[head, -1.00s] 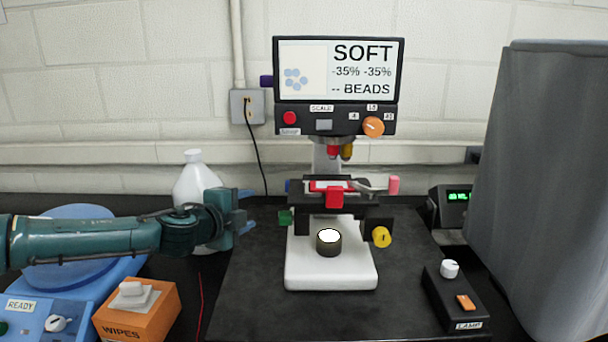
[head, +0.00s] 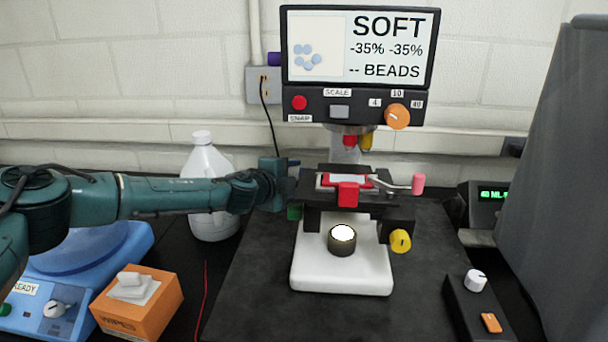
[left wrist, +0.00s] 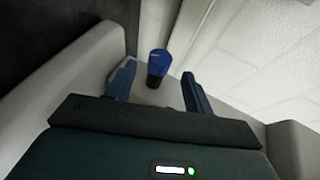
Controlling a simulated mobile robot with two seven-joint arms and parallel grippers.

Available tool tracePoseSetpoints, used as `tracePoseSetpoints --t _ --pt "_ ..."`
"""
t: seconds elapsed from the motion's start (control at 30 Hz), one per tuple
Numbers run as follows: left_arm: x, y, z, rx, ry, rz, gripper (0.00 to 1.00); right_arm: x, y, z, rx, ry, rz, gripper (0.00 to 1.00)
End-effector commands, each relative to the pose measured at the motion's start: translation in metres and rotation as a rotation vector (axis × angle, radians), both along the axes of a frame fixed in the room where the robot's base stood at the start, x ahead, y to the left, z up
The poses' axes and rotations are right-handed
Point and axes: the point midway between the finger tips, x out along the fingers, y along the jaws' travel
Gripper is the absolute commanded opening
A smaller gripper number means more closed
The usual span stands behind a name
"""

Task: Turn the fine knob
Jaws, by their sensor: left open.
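The microscope (head: 345,215) stands on a dark mat with its lit lens on a white base. No knob is labelled as fine. In the left wrist view a blue knob (left wrist: 160,62) with a pale mark and dark lower part lies between the open fingers, apart from both. In the head view my left gripper (head: 290,182) is open at the left of the stage and hides that spot. A green knob (head: 294,211) is just below it, and a yellow knob (head: 400,241) is at the stage's right. My right gripper is not in view.
The screen (head: 360,50) reads SOFT; a purple knob (head: 274,59) is at its left. A white bottle (head: 212,195) stands behind my left arm. The wipes box (head: 137,300) is at front left, the lamp box (head: 475,305) at front right. A grey cover (head: 560,190) fills the right.

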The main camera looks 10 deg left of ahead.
Motion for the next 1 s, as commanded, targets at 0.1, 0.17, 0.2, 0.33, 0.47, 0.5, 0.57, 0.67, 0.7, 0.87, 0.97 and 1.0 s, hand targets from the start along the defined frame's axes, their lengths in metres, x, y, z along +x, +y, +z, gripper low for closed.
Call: tracePoseSetpoints --t 0.1,0.17,0.2,0.33,0.47,0.5,0.57,0.67,0.7,0.87,0.97,1.0 --pt "0.014 -0.007 -0.006 0.001 0.001 0.0 0.52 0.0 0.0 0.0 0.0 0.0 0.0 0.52" --pt "0.021 -0.01 -0.008 0.001 0.001 0.0 0.52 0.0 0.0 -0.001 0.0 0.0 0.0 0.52" --pt "0.025 -0.012 -0.01 0.0 0.001 0.0 0.52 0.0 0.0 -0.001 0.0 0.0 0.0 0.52" --pt "0.037 -0.017 -0.013 0.001 0.0 0.0 0.52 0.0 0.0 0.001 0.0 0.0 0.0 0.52" --pt "0.045 -0.02 -0.016 -0.001 0.0 0.0 0.52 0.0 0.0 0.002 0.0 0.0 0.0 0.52" --pt "0.047 -0.021 -0.016 0.0 0.001 -0.001 0.52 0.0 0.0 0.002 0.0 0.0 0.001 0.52" --pt "0.049 -0.022 -0.017 0.0 0.0 -0.001 0.52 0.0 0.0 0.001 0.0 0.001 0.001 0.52" --pt "0.051 -0.023 -0.018 0.0 0.0 0.0 0.52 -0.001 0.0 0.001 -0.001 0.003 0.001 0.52" --pt "0.051 -0.023 -0.018 0.0 0.001 -0.001 0.52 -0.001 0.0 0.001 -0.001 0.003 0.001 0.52" --pt "0.052 -0.023 -0.018 -0.001 0.001 -0.001 0.52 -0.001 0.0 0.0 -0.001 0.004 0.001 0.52" --pt "0.052 -0.023 -0.018 -0.001 0.001 -0.001 0.52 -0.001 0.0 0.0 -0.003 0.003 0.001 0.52" --pt "0.052 -0.023 -0.018 -0.001 0.001 -0.001 0.51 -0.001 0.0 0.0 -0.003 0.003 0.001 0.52"
